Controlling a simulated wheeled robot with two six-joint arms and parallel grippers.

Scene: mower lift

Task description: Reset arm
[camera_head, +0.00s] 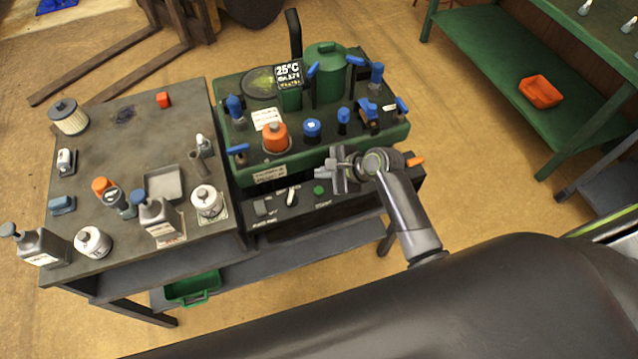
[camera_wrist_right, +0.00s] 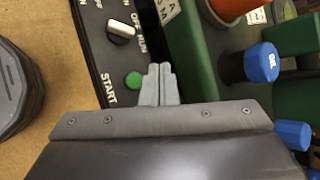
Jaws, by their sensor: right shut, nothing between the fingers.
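My right gripper (camera_head: 340,168) is in front of the green machine (camera_head: 224,108), just above its black control panel (camera_head: 330,203). The right wrist view shows its fingers (camera_wrist_right: 160,75) closed together with nothing between them, beside the green START button (camera_wrist_right: 134,80). In that view a switch knob (camera_wrist_right: 121,32) stands near the OFF and RUN markings. The button also shows in the head view (camera_head: 319,190), below the gripper. I cannot tell whether the fingertips touch the panel. My left gripper is not in view.
Blue-capped parts (camera_head: 312,128) and an orange-capped part (camera_head: 275,137) stand up from the machine. A dark workbench (camera_head: 115,170) at left holds several bottles and cans. A green shelf (camera_head: 490,80) with an orange bin (camera_head: 540,91) is at right. Open floor lies between.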

